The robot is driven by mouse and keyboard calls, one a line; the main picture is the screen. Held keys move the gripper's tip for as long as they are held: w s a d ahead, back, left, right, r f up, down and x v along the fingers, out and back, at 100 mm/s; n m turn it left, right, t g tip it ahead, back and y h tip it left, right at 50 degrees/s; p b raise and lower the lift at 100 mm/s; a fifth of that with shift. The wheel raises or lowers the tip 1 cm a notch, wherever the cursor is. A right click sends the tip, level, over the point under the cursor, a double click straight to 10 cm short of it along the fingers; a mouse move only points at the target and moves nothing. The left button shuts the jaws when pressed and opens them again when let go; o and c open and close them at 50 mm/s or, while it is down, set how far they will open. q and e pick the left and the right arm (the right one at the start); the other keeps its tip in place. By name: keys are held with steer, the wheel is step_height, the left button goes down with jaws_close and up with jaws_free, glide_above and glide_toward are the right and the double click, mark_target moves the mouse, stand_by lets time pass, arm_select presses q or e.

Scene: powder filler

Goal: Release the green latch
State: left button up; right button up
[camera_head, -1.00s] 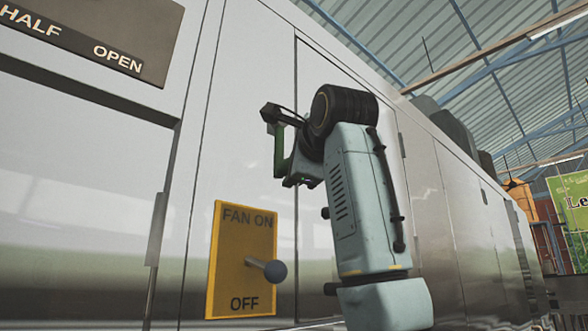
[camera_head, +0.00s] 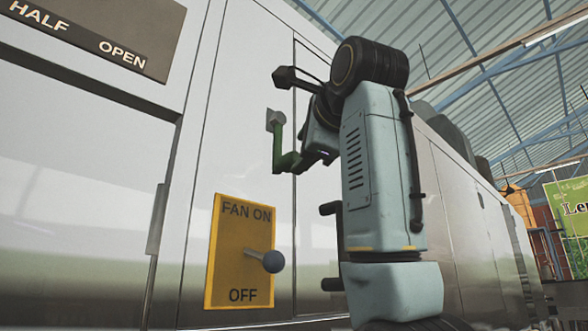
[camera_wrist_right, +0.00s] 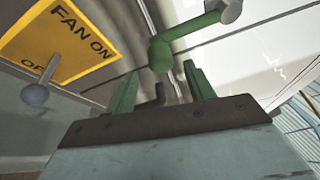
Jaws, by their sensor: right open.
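The green latch (camera_head: 278,148) is a bent green lever on a grey mount on the metal cabinet, above the fan switch. Its free end points right, toward my right gripper (camera_head: 308,160), which is close beside it. Whether a finger touches the latch is unclear. My left gripper is out of view.
A yellow fan plate (camera_head: 226,265) with a ball-ended lever (camera_head: 272,261) is below the latch, left of my right arm; it also shows in the wrist view (camera_wrist_right: 62,38). A grey HALF/OPEN sign (camera_head: 95,35) is at upper left. The cabinet door seam runs behind the gripper.

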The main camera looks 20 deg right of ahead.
steer(key=s+b, duration=0.1)
steer(key=s, duration=0.5)
steer(key=shift+s, duration=0.25)
